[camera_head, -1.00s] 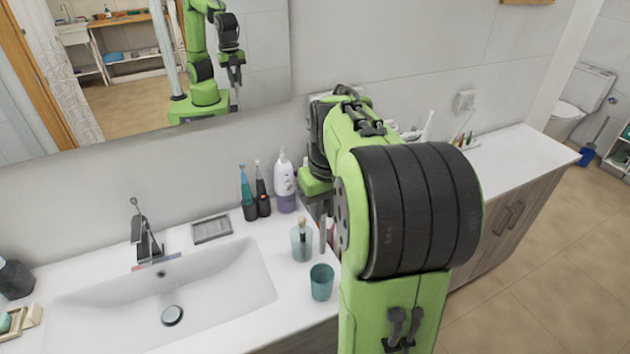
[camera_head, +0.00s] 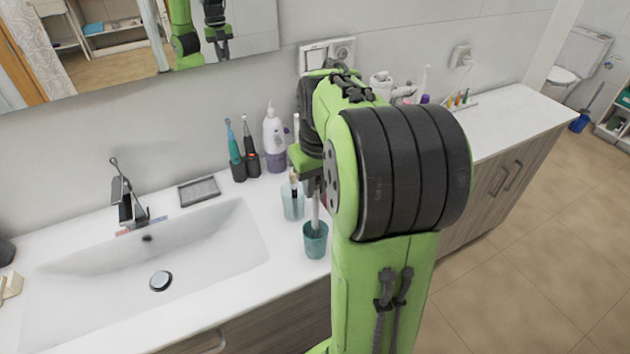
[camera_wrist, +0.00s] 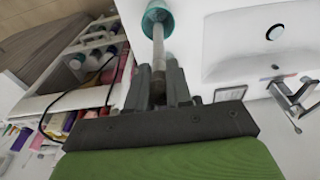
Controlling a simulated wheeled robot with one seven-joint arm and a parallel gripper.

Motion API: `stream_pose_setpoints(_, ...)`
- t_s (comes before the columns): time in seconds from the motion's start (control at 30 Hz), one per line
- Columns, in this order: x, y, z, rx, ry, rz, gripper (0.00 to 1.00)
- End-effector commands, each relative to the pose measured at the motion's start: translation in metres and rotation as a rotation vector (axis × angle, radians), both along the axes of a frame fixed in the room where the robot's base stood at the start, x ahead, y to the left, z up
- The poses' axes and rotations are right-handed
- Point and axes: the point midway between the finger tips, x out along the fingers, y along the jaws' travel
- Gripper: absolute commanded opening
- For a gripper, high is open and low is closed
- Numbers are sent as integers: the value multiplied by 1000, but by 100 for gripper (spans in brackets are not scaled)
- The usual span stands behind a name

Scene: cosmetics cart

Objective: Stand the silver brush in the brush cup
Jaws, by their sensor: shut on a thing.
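My gripper (camera_wrist: 158,80) is shut on the silver brush (camera_wrist: 158,45), a slim grey rod. In the head view the silver brush (camera_head: 316,210) hangs roughly upright below my gripper (camera_head: 312,182). The teal cup (camera_head: 315,244) stands near the counter's front edge. The brush's lower end overlaps the cup's mouth and appears to be inside it. In the wrist view the brush end lies within the round opening of the teal cup (camera_wrist: 168,22). Whether it touches the bottom is hidden. My arm covers part of the gripper in the head view.
A clear glass (camera_head: 292,203) holding a brush stands just behind and left of the teal cup. Electric toothbrushes (camera_head: 243,155) and a pump bottle (camera_head: 274,140) stand along the wall. The sink (camera_head: 150,260) is left. In the wrist view, a cart (camera_wrist: 85,65) with bottles is left.

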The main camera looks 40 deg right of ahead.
Motion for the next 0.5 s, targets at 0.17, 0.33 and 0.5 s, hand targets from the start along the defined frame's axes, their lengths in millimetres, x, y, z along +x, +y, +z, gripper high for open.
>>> stream_pose_setpoints(0.17,0,0,-21,0,1,0,0)
stream_pose_setpoints(0.33,0,0,-36,0,0,1,0)
stream_pose_setpoints(0.5,0,0,-51,1,1,1,0)
